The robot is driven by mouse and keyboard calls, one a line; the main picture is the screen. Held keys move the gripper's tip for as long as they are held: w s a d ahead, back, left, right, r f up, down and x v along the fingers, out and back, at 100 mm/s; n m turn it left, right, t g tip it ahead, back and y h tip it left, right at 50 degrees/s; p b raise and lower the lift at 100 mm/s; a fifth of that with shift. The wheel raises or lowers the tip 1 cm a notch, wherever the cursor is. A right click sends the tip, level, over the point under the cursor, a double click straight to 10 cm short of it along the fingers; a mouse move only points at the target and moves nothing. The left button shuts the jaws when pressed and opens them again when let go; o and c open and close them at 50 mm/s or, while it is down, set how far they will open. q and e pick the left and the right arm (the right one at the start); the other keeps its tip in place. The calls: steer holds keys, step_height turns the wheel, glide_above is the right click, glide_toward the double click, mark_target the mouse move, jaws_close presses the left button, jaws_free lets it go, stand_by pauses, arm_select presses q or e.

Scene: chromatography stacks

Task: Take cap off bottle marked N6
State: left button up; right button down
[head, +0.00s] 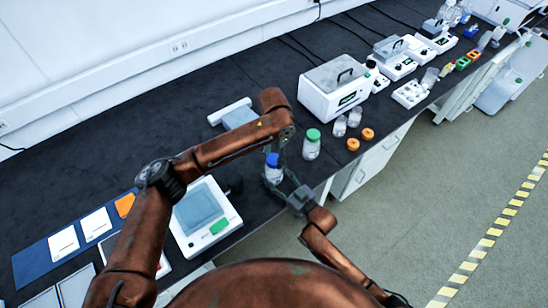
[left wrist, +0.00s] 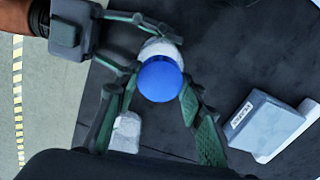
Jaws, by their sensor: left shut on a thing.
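A clear bottle (head: 273,176) with a blue cap (head: 272,160) stands upright near the bench's front edge. I cannot read its marking. My left gripper (head: 276,151) comes down from above and is shut on the blue cap; in the left wrist view the cap (left wrist: 160,80) sits between its green-padded fingers (left wrist: 163,92). The bottle's pale top (left wrist: 163,47) shows behind the cap; I cannot tell whether the cap is loosened. My right gripper (head: 284,182) reaches in from the front, its fingers around the bottle body; it also shows in the left wrist view (left wrist: 141,40).
A green-capped bottle (head: 312,144) stands close to the right. Beyond it are small glass jars (head: 340,126), orange caps (head: 353,144) and a white box-shaped device (head: 338,90). A balance-like device (head: 203,220) stands to the left.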

arm_select(q)
steer(key=n, duration=0.7)
arm_select(e)
steer(key=shift+a, duration=0.1)
arm_select(q)
steer(key=n, duration=0.8)
steer(key=shift+w+a, duration=0.1)
steer(key=n, duration=0.5)
steer(key=shift+r+n, duration=0.1)
steer(key=shift+n, duration=0.2)
arm_select(e)
steer(key=shift+s, duration=0.1)
arm_select(q)
steer(key=shift+a, duration=0.1)
steer(key=shift+r, duration=0.15)
steer(key=shift+r, duration=0.95)
